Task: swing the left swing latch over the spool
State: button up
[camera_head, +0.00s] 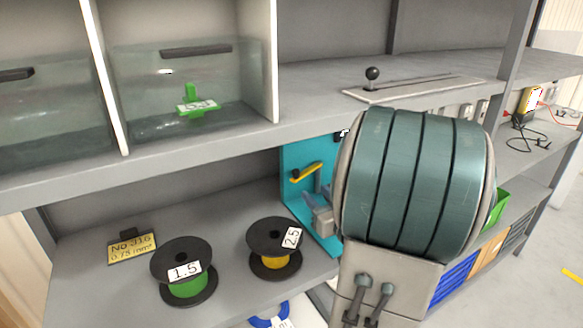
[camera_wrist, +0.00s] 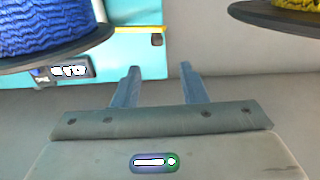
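A yellow latch bar (camera_head: 307,172) sits on the teal panel (camera_head: 296,158), tilted with its right end higher. In the wrist view a yellow piece (camera_wrist: 157,39) with a dark end shows at the panel's edge; I cannot tell if it is the same latch. A blue spool (camera_wrist: 45,28) with a black flange fills the upper left of the wrist view. In the head view my arm hides much of the panel. My gripper (camera_wrist: 160,72) is open and empty, its fingers apart.
A green reel marked 1.5 (camera_head: 185,286) and a yellow reel marked 2.5 (camera_head: 275,258) stand on the shelf left of the panel. A small yellow sign (camera_head: 132,248) stands behind them. A black-flanged yellow reel (camera_wrist: 296,6) is at the wrist view's upper right.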

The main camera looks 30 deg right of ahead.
aim_at(298, 174)
jog(key=w+p, duration=0.1)
jog(key=w, duration=0.3)
jog(key=w+d, duration=0.1)
jog(key=w, duration=0.3)
jog(key=w+p, duration=0.1)
jog(key=w, duration=0.3)
jog(key=shift+w+d+p, duration=0.2)
jog(key=shift+d+p, duration=0.1)
jog(key=shift+d, duration=0.05)
grip_shut()
